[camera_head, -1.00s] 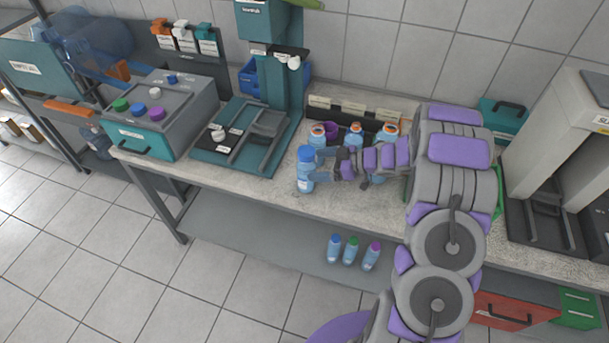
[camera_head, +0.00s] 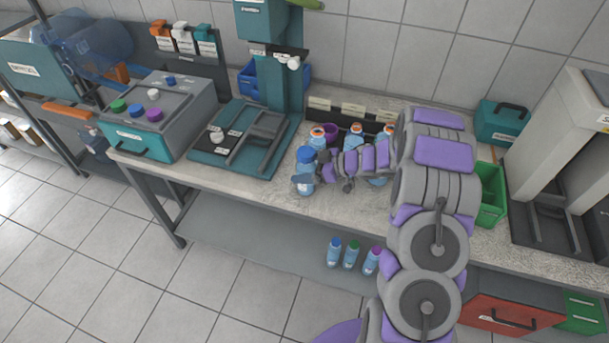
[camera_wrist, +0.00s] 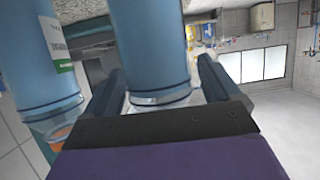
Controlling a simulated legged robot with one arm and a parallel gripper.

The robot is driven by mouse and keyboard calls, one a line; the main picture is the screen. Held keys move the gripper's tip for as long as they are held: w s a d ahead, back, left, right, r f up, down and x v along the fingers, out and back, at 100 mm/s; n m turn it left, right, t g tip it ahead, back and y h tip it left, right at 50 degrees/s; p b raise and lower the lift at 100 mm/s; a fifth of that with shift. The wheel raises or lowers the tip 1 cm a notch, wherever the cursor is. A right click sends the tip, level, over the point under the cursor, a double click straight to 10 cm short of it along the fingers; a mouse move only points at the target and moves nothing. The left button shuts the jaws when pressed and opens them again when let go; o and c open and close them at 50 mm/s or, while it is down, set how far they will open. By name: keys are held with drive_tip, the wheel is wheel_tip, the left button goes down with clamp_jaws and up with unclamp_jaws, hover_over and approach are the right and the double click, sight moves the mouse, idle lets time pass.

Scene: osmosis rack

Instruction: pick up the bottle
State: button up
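The blue-capped bottle (camera_head: 305,154) stands upright near the front edge of the bench, left of my arm. My gripper (camera_head: 303,184) is at its body, with the fingers on either side of it. In the wrist view the bottle (camera_wrist: 150,45) is between the two fingers of my gripper (camera_wrist: 162,75). A narrow gap shows beside the right finger; contact at the left finger is unclear. The fingers look open around the bottle. Part of the bottle's body is hidden by the fingers in the head view.
Orange-capped bottles (camera_head: 317,138) stand close behind, and one with a label (camera_wrist: 40,60) is near the left finger. A teal stand (camera_head: 240,140) is to the left. A green bin (camera_head: 490,195) is right of my arm. Several small bottles (camera_head: 351,253) stand on the lower shelf.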

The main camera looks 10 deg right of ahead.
drive_tip(key=shift+d, duration=0.45)
drive_tip(key=c, duration=0.5)
drive_tip(key=shift+a, duration=0.4)
drive_tip(key=c, duration=0.5)
drive_tip(key=shift+c, duration=0.8)
drive_tip(key=shift+d, duration=0.15)
